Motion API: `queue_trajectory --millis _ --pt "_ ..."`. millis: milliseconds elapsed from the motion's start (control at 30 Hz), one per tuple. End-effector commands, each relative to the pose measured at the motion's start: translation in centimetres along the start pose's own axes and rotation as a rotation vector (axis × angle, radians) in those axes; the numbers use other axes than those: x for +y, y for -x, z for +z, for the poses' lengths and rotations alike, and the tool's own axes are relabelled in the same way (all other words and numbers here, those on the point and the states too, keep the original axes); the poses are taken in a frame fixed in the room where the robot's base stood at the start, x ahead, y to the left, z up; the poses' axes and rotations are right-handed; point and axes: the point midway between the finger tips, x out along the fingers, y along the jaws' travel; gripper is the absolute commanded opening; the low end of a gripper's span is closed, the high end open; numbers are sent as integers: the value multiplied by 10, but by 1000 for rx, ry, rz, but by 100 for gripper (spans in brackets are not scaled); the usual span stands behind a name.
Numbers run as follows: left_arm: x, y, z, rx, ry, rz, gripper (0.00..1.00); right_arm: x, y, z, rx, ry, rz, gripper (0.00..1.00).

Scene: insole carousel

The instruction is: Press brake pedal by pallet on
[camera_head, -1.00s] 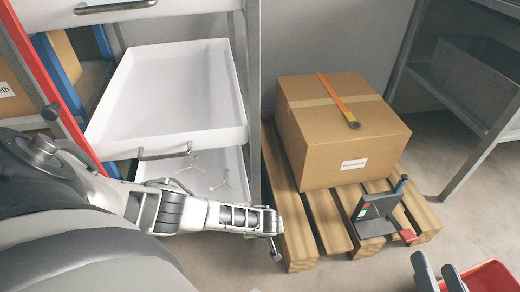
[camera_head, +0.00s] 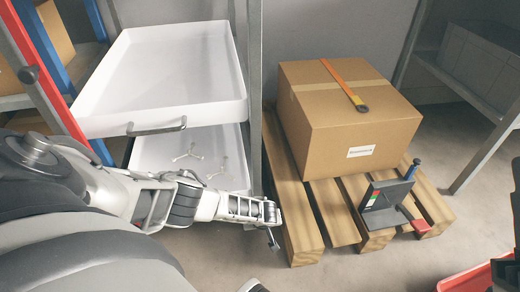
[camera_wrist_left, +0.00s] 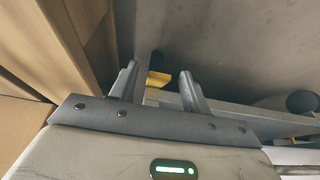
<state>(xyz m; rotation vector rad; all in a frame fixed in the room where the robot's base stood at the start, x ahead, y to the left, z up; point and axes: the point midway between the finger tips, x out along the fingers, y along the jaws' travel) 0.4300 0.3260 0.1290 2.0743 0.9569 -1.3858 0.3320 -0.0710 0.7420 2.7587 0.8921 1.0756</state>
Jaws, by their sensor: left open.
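A small red pedal (camera_head: 421,226) sticks out low from a dark grey bracket (camera_head: 383,205) at the front right of the wooden pallet (camera_head: 305,238). My left gripper (camera_head: 272,240) points down at the pallet's left front corner, well left of the pedal. In the left wrist view, my left gripper (camera_wrist_left: 160,84) has its two fingers apart. A yellow piece (camera_wrist_left: 158,78) shows beyond and between them; I cannot tell what it belongs to. I see no contact with the pedal.
A cardboard box (camera_head: 345,125) with an orange strap (camera_head: 343,84) stands on the pallet. White trays (camera_head: 165,75) in a rack are at left. A grey shelf (camera_head: 480,70) is at right. A red bin (camera_head: 465,280) and an unclear dark part (camera_head: 508,265) are cut off at lower right.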

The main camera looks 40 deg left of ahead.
Motion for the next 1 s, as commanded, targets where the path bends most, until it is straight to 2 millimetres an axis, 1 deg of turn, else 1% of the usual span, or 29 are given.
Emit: queue_trajectory --millis 67,100,167,200,233,267,533,867,1000 --pt "0 0 0 0 0 0 47 0 0 0 -1 -1 0 47" --pt "0 0 0 0 0 0 42 0 0 0 -1 -1 0 47" --pt "0 0 0 0 0 0 25 0 0 0 -1 -1 0 47" --pt "0 0 0 0 0 0 14 0 0 0 -2 -2 0 47" --pt "0 0 0 0 0 0 6 0 0 0 -2 -2 0 47" --pt "0 0 0 0 0 0 2 0 0 0 -2 -2 0 47" --pt "2 -1 3 30 1 2 3 0 -1 0 -5 -7 1 47" --pt "1 -10 10 185 6 -1 3 0 2 5 -26 -25 10 47" --pt "1 -12 12 231 4 -1 3 0 2 4 -17 -17 10 47"
